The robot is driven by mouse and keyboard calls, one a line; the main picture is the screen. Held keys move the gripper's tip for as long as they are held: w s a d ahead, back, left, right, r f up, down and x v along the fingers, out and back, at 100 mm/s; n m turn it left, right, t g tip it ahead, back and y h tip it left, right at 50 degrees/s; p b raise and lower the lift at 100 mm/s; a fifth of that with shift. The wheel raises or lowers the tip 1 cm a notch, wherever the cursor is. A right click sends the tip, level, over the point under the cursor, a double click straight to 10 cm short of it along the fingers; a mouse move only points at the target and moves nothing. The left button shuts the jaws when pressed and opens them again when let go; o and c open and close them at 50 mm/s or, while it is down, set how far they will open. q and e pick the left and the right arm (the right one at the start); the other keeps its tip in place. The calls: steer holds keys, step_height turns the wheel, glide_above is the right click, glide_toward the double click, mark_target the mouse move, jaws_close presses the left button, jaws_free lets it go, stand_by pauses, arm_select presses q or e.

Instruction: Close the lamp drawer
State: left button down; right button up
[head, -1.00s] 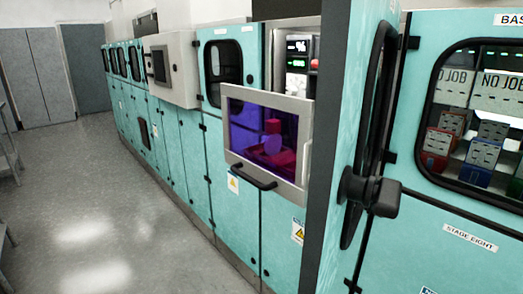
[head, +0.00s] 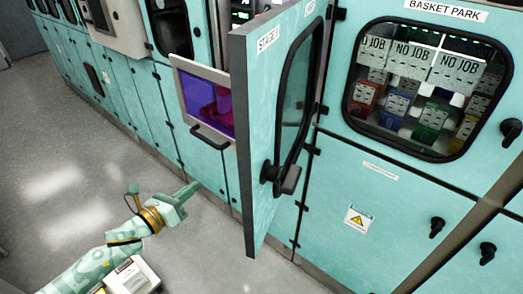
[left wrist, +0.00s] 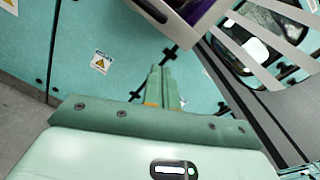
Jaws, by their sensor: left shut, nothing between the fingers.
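The lamp drawer (head: 203,103) has a pale frame, a purple-lit window and a dark bar handle (head: 210,137). Its front stands out from the teal cabinet row, left of an open door, which hides its right edge in the head view. Part of the drawer also shows at the top of the left wrist view (left wrist: 188,12). My left gripper (head: 187,194) is shut and empty, below the drawer and apart from it. Its fingers (left wrist: 162,82) point toward the cabinet front in the left wrist view. My right gripper is not in view.
The open teal door (head: 262,135) with a black handle juts out just right of the drawer. A basket park cabinet (head: 370,165) with a window stands further right. A dark diagonal bar (head: 465,240) crosses the lower right. Grey floor (head: 70,190) is clear at left.

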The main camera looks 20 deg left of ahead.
arm_select(q)
steer(key=w+d+r+m+h+p, duration=0.1)
steer(key=w+d+m, duration=0.4)
steer(key=w, duration=0.8)
steer(key=shift+d+r, duration=0.2)
steer(key=shift+d, duration=0.9)
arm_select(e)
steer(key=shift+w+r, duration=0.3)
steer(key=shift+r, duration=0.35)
